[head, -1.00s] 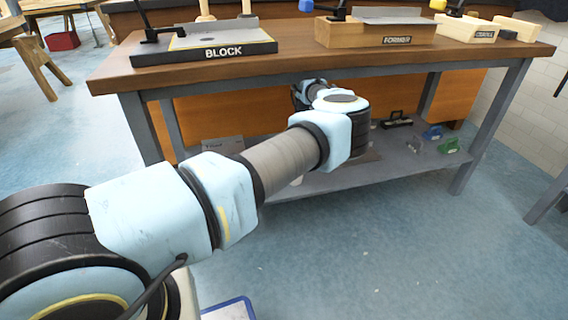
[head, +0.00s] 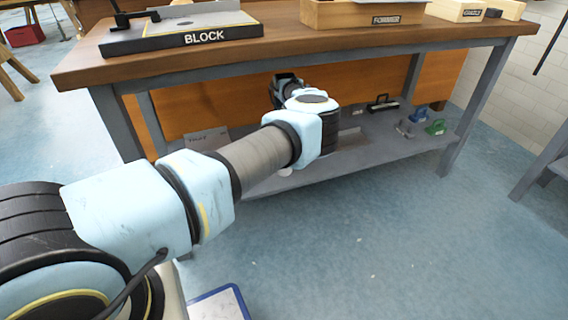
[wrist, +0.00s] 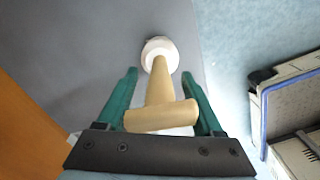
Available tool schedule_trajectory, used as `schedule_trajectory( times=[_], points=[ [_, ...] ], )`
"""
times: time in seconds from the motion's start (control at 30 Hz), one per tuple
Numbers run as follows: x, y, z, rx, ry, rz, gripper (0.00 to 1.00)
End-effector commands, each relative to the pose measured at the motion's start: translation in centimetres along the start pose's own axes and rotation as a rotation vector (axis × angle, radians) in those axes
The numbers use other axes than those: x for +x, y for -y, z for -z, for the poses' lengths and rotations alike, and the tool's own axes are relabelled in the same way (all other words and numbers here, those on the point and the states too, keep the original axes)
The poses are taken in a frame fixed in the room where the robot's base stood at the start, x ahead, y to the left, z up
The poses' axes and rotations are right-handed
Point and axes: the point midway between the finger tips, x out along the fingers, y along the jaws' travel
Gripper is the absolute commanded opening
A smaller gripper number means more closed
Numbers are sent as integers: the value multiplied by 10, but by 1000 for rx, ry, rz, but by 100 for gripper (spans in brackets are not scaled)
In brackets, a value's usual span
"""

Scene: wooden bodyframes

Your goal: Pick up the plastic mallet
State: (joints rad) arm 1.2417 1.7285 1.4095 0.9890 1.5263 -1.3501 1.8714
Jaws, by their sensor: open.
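In the wrist view a mallet-like thing (wrist: 161,88) lies between my gripper's fingers. It has a tan shaft, a tan crosspiece near the gripper's palm and a round white end at the far side. My gripper (wrist: 159,76) has two green fingers, spread apart on either side of the shaft, with visible gaps. The white end lies beyond the fingertips, over a grey surface. Some white shows below the crosspiece, partly hidden by the palm. In the head view my arm reaches under the workbench, and its own links hide the gripper.
The workbench (head: 150,63) has a grey lower shelf (head: 370,160) and an orange back panel. A green tool (head: 436,127) and a black-handled item (head: 382,104) stand on the shelf's right. A block-labelled fixture (head: 185,36) is on top.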

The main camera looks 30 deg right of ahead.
Motion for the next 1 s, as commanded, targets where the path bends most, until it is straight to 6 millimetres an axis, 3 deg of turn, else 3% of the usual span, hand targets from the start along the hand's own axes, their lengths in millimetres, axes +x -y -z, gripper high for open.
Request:
schedule_trajectory(
  times=[0.1, 0.37, 0.9, 1.0],
  points=[
    [18, 0, 0, 1, 0, 0, 68],
    [20, 0, 0, 0, 1, 0, 67],
    [19, 0, 0, 0, 1, 0, 6],
    [19, 0, 0, 0, 1, 0, 0]
  ],
)
